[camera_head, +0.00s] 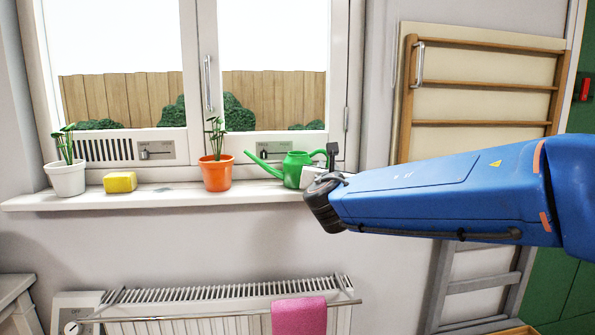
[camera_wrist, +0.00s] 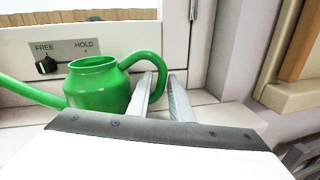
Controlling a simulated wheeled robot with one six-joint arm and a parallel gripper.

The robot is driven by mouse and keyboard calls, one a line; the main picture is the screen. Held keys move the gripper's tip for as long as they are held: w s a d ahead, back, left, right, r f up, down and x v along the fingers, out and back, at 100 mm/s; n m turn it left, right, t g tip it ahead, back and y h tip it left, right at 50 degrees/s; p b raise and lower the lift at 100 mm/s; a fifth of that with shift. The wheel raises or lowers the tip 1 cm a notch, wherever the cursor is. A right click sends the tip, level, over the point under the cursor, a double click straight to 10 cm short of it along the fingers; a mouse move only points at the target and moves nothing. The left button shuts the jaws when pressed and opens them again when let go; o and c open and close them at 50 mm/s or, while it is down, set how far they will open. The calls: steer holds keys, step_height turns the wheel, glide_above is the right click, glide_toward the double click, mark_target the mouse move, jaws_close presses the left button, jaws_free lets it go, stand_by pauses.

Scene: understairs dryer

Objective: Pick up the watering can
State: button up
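The green watering can (camera_head: 295,168) stands upright on the white windowsill (camera_head: 130,198), its spout pointing left. My gripper (camera_wrist: 161,76) is open. Its two pale fingers reach toward the handle, which shows in the gap between them. I cannot tell whether either finger touches it.
An orange pot with a plant (camera_head: 215,173), a yellow block (camera_head: 120,182) and a white pot with a plant (camera_head: 67,178) stand along the sill to the left. The window is behind. A radiator (camera_head: 220,300) with a pink towel (camera_head: 299,315) is below. A wooden rack (camera_head: 485,85) is at right.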

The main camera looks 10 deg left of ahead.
jaws_close()
stand_by(1.3)
